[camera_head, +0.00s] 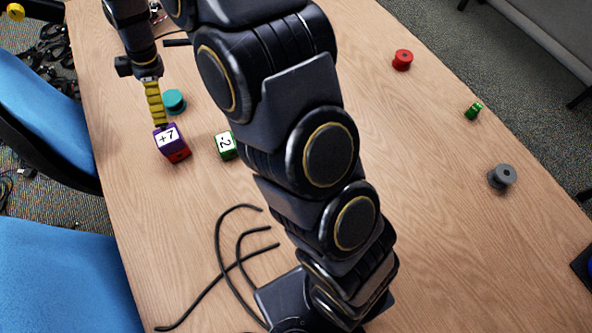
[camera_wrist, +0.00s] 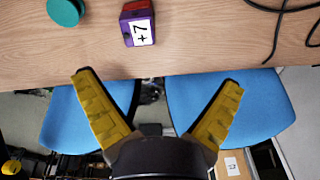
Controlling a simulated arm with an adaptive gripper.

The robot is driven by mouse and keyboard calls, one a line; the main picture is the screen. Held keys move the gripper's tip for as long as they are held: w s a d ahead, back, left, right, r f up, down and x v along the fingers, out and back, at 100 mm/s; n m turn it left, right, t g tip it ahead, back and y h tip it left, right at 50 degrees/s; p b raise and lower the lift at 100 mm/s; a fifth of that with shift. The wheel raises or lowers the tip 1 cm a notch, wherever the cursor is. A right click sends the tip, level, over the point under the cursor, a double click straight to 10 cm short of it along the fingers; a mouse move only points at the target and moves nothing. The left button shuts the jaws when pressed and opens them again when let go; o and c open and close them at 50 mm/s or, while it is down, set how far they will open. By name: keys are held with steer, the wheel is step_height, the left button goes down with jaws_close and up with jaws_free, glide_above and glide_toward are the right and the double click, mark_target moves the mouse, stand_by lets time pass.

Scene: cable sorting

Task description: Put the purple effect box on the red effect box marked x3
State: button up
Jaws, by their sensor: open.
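The purple effect box (camera_head: 166,135), its white face marked +7, is near the left edge of the table. A red box (camera_head: 179,155) shows against its lower right side. The purple one looks stacked on the red one, touching it; any x3 mark is hidden. The wrist view shows the purple box (camera_wrist: 138,29) with the red box (camera_wrist: 136,5) behind it. My gripper (camera_head: 160,123) has yellow fingers and appears close to the purple box in the head view. In the wrist view my gripper (camera_wrist: 160,78) is open and empty, with the box beyond the fingertips.
A teal spool (camera_head: 174,101) and a green box marked 2 (camera_head: 226,145) are nearby. Black cables (camera_head: 238,262) lie at the front. A red spool (camera_head: 402,60), a small green item (camera_head: 474,110) and a grey spool (camera_head: 502,176) are on the right. Blue chairs (camera_head: 60,270) flank the left edge.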

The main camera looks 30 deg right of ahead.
steer(key=s+d+r+m, duration=0.3)
steer(key=s+r, duration=0.1)
steer(key=s, duration=0.3)
steer(key=s+d+r+m, duration=0.4)
steer(key=s+r, duration=0.1)
steer(key=s, duration=0.2)
steer(key=s+d+m, duration=0.2)
steer(key=s+m, duration=0.2)
steer(key=s, duration=0.4)
steer(key=s+d+m+g+h, duration=0.1)
steer(key=s+d+m, duration=0.2)
steer(key=s, duration=0.6)
steer(key=shift+r+m+g+h, duration=0.3)
steer(key=shift+r+m, duration=0.05)
steer(key=shift+m, duration=0.55)
steer(key=shift+o, duration=0.4)
steer(key=shift+d, duration=0.1)
